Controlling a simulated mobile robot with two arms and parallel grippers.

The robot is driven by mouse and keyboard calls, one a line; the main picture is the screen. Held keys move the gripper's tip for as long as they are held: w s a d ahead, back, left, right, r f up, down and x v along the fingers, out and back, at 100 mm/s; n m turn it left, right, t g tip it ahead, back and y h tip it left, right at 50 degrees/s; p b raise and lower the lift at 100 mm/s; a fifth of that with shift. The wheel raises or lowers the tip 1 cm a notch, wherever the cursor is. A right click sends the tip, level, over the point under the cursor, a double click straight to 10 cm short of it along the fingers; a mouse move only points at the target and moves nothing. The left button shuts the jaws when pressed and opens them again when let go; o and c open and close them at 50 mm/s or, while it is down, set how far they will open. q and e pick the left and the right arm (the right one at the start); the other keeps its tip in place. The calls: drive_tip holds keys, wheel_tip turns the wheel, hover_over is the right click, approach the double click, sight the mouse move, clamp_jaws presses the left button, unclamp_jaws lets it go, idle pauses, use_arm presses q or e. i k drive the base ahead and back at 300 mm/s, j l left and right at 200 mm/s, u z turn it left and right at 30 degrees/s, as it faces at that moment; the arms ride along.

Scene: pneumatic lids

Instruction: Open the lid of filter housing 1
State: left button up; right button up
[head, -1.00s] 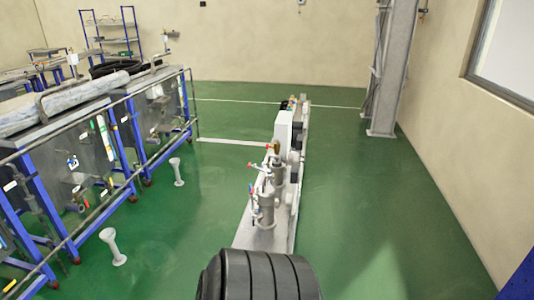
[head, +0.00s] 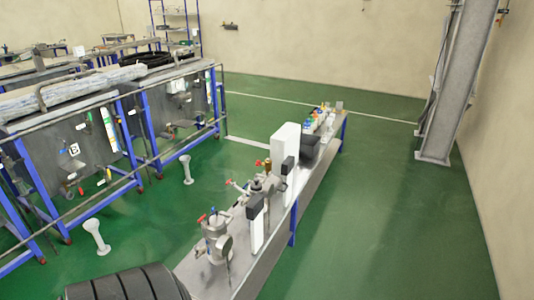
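Two metal filter housings stand upright on a long, narrow grey bench (head: 205,277). The nearer housing (head: 217,240) is a short cylinder with a red-handled valve and a round part on its side. The farther housing (head: 264,186) stands behind it, with red-handled fittings. Both have fittings on top; the lids look closed, but are too small to be sure. I cannot read any number, so I cannot tell which is housing 1. Neither of my grippers is in view.
A white box (head: 285,147) and several small coloured items (head: 325,118) stand farther along the bench. Blue-framed tanks (head: 85,150) line the left. White floor posts (head: 96,237) (head: 186,169) stand between. A grey column (head: 457,85) rises at right. Green floor right of the bench is clear.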

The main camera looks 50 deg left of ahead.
sight(277, 186)
drive_tip(key=i+j+u, duration=0.15)
drive_tip(key=i+u, duration=0.7)
drive_tip(key=i+l+u, duration=0.25)
drive_tip(key=i+u, duration=0.2)
drive_tip(key=i+l+u, duration=0.85)
drive_tip(key=i, duration=0.05)
